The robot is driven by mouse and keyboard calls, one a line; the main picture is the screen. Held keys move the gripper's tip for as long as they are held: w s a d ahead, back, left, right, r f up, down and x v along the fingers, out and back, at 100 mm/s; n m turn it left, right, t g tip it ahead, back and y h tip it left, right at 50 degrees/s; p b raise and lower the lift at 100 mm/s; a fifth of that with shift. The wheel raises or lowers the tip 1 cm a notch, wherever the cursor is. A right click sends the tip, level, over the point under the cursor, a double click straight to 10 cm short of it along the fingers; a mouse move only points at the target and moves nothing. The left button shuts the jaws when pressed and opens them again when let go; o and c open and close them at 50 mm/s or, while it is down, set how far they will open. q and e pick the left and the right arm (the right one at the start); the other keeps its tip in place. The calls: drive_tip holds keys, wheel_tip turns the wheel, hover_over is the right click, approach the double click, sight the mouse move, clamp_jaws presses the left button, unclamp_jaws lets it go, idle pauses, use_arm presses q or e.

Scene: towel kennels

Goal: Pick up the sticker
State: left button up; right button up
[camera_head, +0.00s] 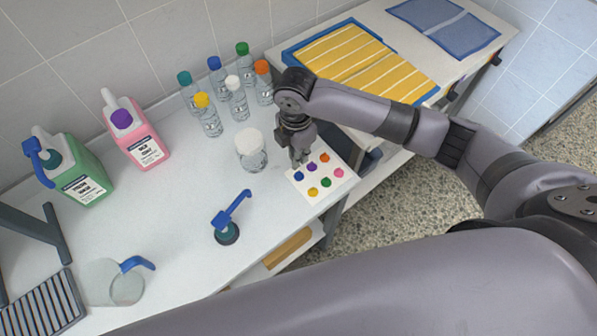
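A white sticker sheet (333,190) lies on the white counter near its right edge. It carries several round stickers: blue (299,175), purple (312,167), orange (325,158), pink (339,173), green (326,183) and yellow (312,191). My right gripper (300,160) points down at the sheet's upper left edge, close to the blue and purple stickers. Its fingers are dark and small, so I cannot tell whether they are open, shut or touching the sheet. My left gripper is not in view.
A clear jar with a white lid (252,153) stands just left of my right gripper. Capped bottles (237,102) stand behind it. A blue pump (229,225), pink jug (140,139) and green jug (77,173) are further left. Yellow striped towels (345,60) lie at the back right.

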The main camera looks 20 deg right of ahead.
sight(298, 172)
drive_tip(key=shift+f, duration=0.85)
drive_tip(key=f, duration=0.2)
drive_tip(key=f+p, duration=0.1)
drive_tip(key=f, duration=0.1)
drive_tip(key=shift+s+d+f+p, duration=0.1)
drive_tip(key=shift+s+f+p, duration=0.1)
drive_tip(key=shift+f+p, duration=0.15)
drive_tip(key=shift+f, duration=0.3)
drive_tip(key=shift+c, duration=0.3)
clamp_jaws()
